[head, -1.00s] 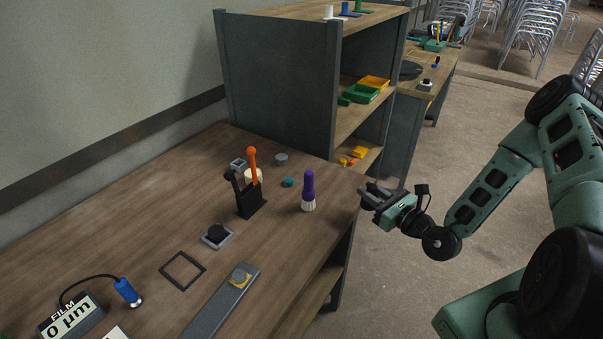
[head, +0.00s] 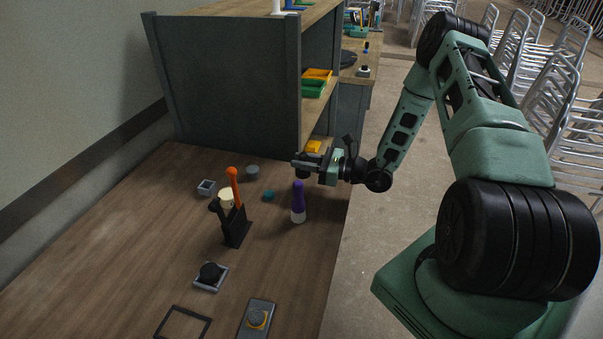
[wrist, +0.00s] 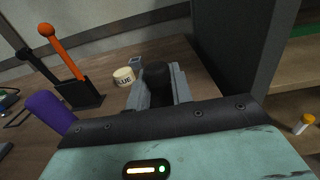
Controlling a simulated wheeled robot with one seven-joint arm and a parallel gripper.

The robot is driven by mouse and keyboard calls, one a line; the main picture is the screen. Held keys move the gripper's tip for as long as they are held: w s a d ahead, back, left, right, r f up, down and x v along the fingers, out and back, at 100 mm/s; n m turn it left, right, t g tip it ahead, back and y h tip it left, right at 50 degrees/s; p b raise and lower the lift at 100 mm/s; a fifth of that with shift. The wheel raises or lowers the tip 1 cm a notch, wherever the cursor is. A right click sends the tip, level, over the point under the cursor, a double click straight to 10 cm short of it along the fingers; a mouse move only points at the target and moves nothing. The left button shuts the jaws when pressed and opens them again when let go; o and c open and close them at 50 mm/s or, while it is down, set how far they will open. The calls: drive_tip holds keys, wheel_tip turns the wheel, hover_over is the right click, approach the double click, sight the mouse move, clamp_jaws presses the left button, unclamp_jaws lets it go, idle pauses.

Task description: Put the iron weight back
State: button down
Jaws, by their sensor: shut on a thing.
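My gripper (head: 306,166) is shut on a dark, round-topped piece that I take to be the iron weight (wrist: 157,74). In the wrist view the weight sits between the two grey fingers, and its lower part is hidden. In the head view my gripper is above the bench's right edge, beside the shelf unit and behind the purple-handled brush (head: 298,202). On the wooden bench (head: 110,235) stand a small grey square holder (head: 207,187), a grey cylinder (head: 252,171) and a grey tray (head: 221,283) with a black round piece (head: 210,271) in it.
A black stand (head: 237,230) holds an orange-handled tool (head: 234,188). A cream glue pot (wrist: 124,76) and a teal lump (head: 268,195) are close by. The grey shelf unit (head: 230,80) rises behind. The bench's left part is clear.

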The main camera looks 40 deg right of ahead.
sight(303, 173)
drive_tip(key=shift+f+p, duration=0.35)
drive_tip(key=shift+f, duration=1.85)
drive_tip(key=shift+f, duration=0.15)
drive_tip(key=c, duration=1.2)
unclamp_jaws()
drive_tip(key=shift+c, duration=0.2)
drive_tip(key=shift+r, duration=0.25)
drive_tip(key=b+v, duration=0.4)
drive_tip(key=v, duration=0.8)
drive_tip(key=shift+f, duration=0.1)
drive_tip(key=shift+d, duration=0.1)
